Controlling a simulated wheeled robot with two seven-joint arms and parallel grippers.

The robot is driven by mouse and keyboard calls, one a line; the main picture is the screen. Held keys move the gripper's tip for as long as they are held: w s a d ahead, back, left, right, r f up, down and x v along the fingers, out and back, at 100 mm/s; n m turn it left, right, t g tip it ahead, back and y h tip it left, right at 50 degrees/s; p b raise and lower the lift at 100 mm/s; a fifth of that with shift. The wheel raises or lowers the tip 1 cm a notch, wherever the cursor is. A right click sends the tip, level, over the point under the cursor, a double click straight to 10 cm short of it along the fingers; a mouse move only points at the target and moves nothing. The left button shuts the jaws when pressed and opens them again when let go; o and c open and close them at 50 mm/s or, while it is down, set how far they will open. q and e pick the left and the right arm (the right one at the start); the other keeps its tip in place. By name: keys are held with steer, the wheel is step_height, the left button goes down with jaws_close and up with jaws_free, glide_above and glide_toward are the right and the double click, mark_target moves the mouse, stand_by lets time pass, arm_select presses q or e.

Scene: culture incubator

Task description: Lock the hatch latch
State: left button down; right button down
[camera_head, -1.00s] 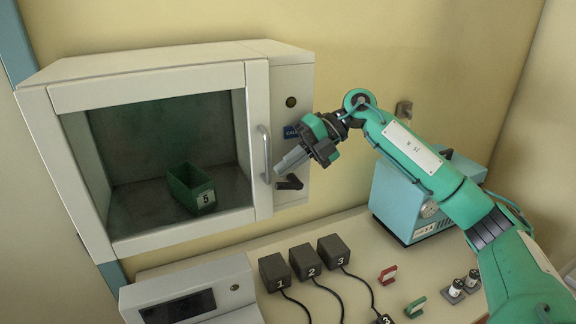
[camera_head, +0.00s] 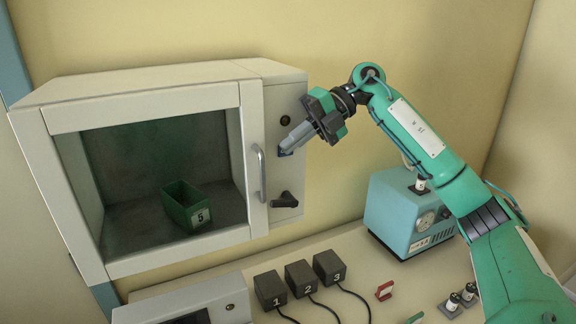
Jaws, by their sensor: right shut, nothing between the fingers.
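The white incubator (camera_head: 160,92) stands at the left with its glass-fronted hatch shut against the body. A vertical bar handle (camera_head: 259,173) is on the right edge of the hatch. The dark latch (camera_head: 285,200) sits on the right front panel, low beside the handle, with its lever pointing left and slightly down. Whether the tips touch the panel I cannot tell. My left gripper is not in view.
A green box marked 5 (camera_head: 187,207) is inside the incubator. Below are dark blocks 1 (camera_head: 270,290), 2 (camera_head: 300,277) and 3 (camera_head: 329,267) with cables. A blue gauge device (camera_head: 398,215) stands at the right. A red clip (camera_head: 384,291) lies on the bench.

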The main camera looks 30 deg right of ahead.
steer(key=shift+d+r+b, duration=0.2)
steer(key=shift+r, duration=0.55)
steer(key=shift+d+r+b, duration=0.15)
steer(key=shift+d+r, duration=0.05)
steer(key=shift+r, duration=0.55)
steer(key=shift+d+r+b, duration=0.2)
steer(key=shift+r, duration=0.55)
steer(key=shift+s, duration=0.1)
steer(key=shift+f, duration=0.1)
